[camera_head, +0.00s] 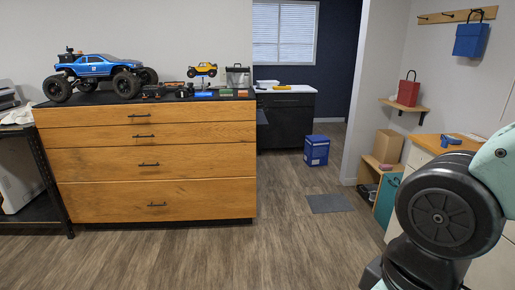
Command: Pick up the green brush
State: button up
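I cannot clearly make out a green brush. A small green item (226,92) lies near the right end of the top of the wooden drawer cabinet (100,165); it is too small to tell what it is. My gripper is not in view. Only a dark round joint and pale links of my arm show at the lower right, well apart from the cabinet.
A blue RC truck (97,66), a small yellow crawler (202,70) and several small parts stand on the cabinet. A blue box (316,150) and a grey mat (330,203) lie on the floor. A wooden-topped counter (432,141) is at right. The middle floor is clear.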

aim_at(223, 92)
jog(key=i+j+z, duration=0.2)
jog(key=i, duration=0.3)
jog(key=i+j+z, duration=0.2)
jog(key=i, duration=0.3)
jog(key=i+j+u, duration=0.25)
jog(key=j, duration=0.2)
jog(key=i+j+u, duration=0.25)
jog(key=j, duration=0.2)
jog(key=i+j, duration=0.1)
jog(key=j, duration=0.15)
jog(key=j+u, duration=0.15)
jog(key=i+j, duration=0.05)
jog(key=j, duration=0.05)
